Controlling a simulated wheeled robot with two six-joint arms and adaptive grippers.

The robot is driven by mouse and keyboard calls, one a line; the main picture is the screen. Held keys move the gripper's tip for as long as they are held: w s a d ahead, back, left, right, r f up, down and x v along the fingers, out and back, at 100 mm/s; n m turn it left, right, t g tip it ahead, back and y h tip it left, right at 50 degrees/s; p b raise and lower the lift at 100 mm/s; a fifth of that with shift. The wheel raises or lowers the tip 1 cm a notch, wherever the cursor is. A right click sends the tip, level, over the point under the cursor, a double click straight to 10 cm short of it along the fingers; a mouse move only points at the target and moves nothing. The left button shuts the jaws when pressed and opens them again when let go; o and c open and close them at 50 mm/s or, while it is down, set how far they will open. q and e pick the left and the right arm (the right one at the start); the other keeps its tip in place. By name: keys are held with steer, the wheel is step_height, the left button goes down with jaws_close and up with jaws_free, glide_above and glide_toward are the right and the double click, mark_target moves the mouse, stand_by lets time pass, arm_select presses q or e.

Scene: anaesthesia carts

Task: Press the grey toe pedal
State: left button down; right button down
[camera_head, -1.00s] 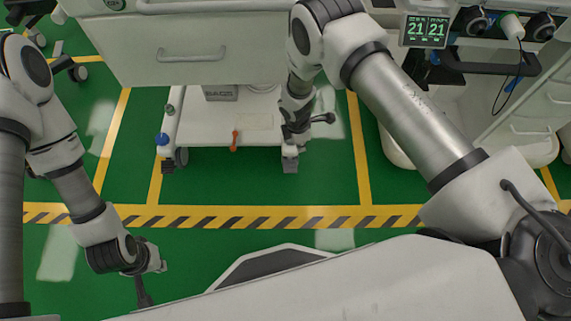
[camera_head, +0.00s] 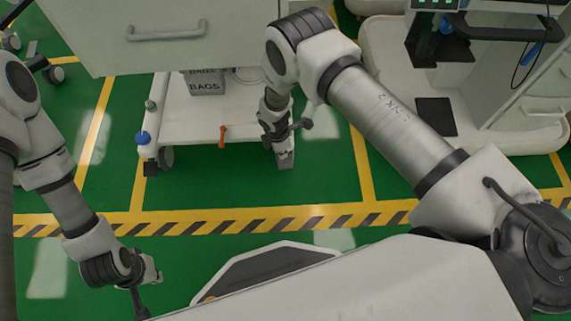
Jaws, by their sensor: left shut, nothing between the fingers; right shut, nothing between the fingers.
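A white cart's low base (camera_head: 195,140) stands on the green floor ahead. A small grey block (camera_head: 286,161) at its front right corner looks like the grey toe pedal; its upper part is hidden behind my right gripper. My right gripper (camera_head: 279,140) is shut and empty, pointing down just above the block in the picture; I cannot tell whether they touch. An orange-red lever (camera_head: 222,135) and a blue knob (camera_head: 143,138) are on the base's front, left of the block. My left gripper (camera_head: 138,300) is shut and empty, low at the left, well away from the cart.
The cart's drawer front (camera_head: 170,32) overhangs the base, which carries a grey box (camera_head: 205,82). Another white cart with a dark handle (camera_head: 500,27) stands at the right. A yellow-black floor stripe (camera_head: 230,220) crosses the open floor in front.

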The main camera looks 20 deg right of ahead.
steer(key=shift+d+f+b, duration=0.15)
steer(key=shift+f+b, duration=0.85)
steer(key=shift+f, duration=0.35)
steer(key=shift+d+f+b, duration=0.15)
steer(key=shift+f+b, duration=0.8)
steer(key=shift+f, duration=0.4)
step_height(320, 180, down, 3)
steer(key=shift+r+b, duration=0.2)
steer(key=shift+b, duration=0.9)
steer(key=shift+a+r, duration=0.15)
steer(key=shift+r, duration=0.05)
steer(key=a, duration=0.1)
steer(key=a+r+p, duration=0.1)
steer(key=shift+s+a, duration=0.1)
steer(key=shift+a, duration=0.25)
step_height(320, 180, up, 12)
glide_above(284, 164)
steer(key=a, duration=0.4)
steer(key=shift+s+a+f, duration=0.1)
steer(key=shift+s+a, duration=0.05)
